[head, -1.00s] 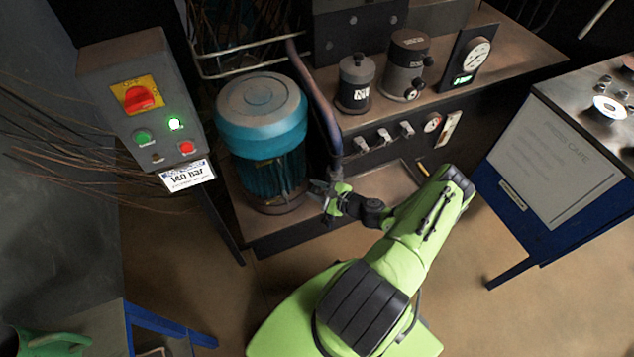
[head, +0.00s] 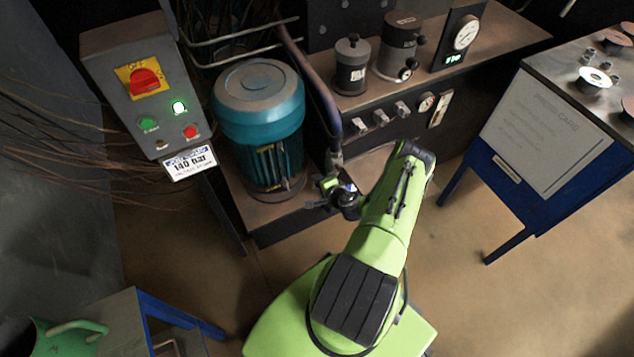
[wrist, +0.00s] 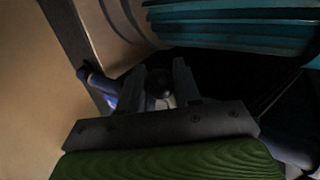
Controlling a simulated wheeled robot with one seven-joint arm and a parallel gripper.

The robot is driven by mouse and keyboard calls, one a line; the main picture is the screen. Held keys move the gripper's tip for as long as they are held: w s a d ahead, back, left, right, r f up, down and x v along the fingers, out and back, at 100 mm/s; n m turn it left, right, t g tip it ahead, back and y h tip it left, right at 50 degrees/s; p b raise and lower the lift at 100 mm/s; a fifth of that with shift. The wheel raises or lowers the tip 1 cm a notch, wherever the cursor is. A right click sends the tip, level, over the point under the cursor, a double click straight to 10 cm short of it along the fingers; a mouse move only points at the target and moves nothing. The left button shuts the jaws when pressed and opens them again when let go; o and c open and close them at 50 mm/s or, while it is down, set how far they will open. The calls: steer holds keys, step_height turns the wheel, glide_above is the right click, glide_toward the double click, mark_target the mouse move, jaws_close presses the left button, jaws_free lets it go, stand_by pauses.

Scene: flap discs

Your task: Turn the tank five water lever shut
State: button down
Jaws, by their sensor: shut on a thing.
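My gripper (head: 322,193) is low beside the teal motor (head: 258,125), near the lower end of the pipe (head: 322,100). In the wrist view my gripper (wrist: 158,75) has its two dark fingers close on either side of a small dark rounded end with pale metal below it. I take this to be the lever (wrist: 160,86); most of it is hidden by the fingers, and its label and angle cannot be read. A small blue part (wrist: 110,99) shows just left of the fingers. The teal ribs of the motor (wrist: 235,30) lie beyond them.
A control box (head: 145,85) with a red switch stands at left, with a 140 bar sign (head: 189,162) below. A dark bench (head: 440,75) with canisters and gauges is behind. A blue cart (head: 550,130) stands right. Open floor (head: 440,270) lies right of my arm.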

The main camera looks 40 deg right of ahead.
steer(key=shift+s+d+f+n+h, duration=0.1)
steer(key=shift+d+f+n+h, duration=0.1)
steer(key=shift+f+n+h, duration=0.15)
stand_by(0.4)
steer(key=c, duration=1.1)
jaws_free()
steer(key=p+v, duration=0.6)
steer(key=v, duration=0.9)
steer(key=shift+r+p, duration=0.3)
steer(key=shift+r, duration=0.05)
steer(key=shift+s+a, duration=0.1)
